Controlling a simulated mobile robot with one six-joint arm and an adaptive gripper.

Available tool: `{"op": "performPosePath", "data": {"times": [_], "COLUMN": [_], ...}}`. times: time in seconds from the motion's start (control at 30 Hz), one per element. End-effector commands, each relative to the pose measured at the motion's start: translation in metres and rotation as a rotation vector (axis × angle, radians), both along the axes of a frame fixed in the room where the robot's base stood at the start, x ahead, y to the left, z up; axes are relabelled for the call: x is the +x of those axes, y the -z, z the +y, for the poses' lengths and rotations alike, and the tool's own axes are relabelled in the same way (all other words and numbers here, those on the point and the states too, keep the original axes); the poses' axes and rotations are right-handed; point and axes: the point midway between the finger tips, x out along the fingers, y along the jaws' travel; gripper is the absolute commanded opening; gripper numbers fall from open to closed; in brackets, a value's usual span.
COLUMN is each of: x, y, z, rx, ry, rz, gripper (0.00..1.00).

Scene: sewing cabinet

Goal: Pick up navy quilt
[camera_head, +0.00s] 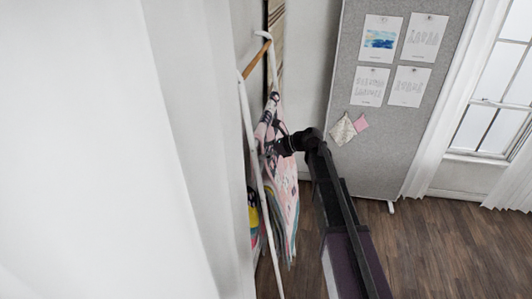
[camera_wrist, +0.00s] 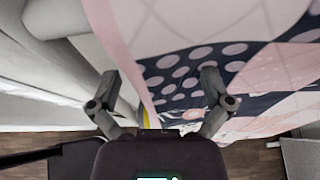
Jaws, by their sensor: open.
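The navy quilt (camera_wrist: 180,82) fills the upper middle and right of the wrist view. It has navy patches with pink dots, pale pink patches and a pink border along its left edge. It also shows in the head view (camera_head: 285,190), hanging on a white rack. My gripper (camera_wrist: 160,88) is open, its left finger just left of the quilt's pink edge and its right finger over the dotted navy patch. I cannot tell whether the fingers touch the cloth. In the head view my gripper (camera_head: 276,147) is at the quilt's upper part, its tips hard to make out.
The white rack (camera_head: 254,160) with a wooden bar (camera_head: 257,60) leans by the wall. Other folded cloth (camera_head: 254,215) hangs behind its frame. A grey pinboard (camera_head: 350,130) with papers stands to the right. The wooden floor (camera_head: 440,245) is clear at lower right.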

Motion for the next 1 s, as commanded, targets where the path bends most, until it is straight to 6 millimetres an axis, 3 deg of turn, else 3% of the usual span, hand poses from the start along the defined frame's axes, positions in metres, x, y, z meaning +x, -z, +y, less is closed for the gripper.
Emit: {"op": "performPosePath", "data": {"times": [0.07, 0.63, 1.0], "x": [0.0, 0.0, 0.0], "y": [0.0, 0.0, 0.0], "z": [-0.0001, -0.0003, -0.0004], "rx": [0.0, 0.0, 0.0], "ry": [0.0, 0.0, 0.0], "rz": [0.0, 0.0, 0.0], "gripper": [0.84, 0.0, 0.0]}}
